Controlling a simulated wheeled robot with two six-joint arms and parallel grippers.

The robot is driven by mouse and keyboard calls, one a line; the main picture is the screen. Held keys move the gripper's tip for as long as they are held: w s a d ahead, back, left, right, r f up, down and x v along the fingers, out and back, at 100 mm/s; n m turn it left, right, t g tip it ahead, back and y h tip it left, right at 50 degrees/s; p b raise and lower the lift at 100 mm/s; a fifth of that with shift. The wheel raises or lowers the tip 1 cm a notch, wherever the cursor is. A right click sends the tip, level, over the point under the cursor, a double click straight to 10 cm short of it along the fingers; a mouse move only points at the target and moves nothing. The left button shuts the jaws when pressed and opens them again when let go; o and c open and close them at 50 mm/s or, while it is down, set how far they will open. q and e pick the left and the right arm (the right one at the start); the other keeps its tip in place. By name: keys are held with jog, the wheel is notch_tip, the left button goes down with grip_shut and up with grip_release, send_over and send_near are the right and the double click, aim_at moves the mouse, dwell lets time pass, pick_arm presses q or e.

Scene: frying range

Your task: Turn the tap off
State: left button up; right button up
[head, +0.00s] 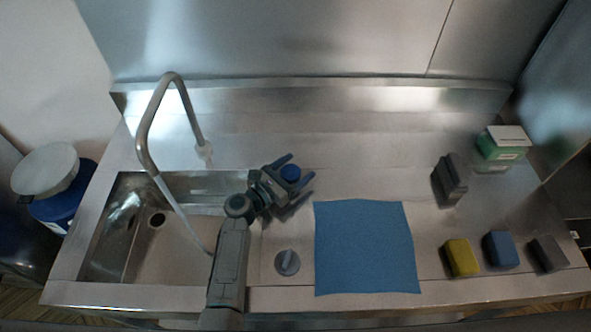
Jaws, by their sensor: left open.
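The tap (145,130) is a tall metal gooseneck rising from the counter behind the sink (95,240). A thin pale stream of water (183,218) runs from its spout down into the basin. A round blue knob (290,173) is on the counter right of the sink. My left gripper (299,166) is open, with its two fingers on either side of the blue knob. I cannot tell whether they touch it. The knob's base is hidden by the gripper. My right gripper is not in view.
A grey dial (288,262) sits near the front edge, beside a blue cloth (366,248). Yellow (461,258), blue (500,250) and dark (548,254) blocks are at right. A dark block (450,180) and a green-white box (502,147) stand behind. The back counter is clear.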

pick_arm(q)
jog(key=c, duration=1)
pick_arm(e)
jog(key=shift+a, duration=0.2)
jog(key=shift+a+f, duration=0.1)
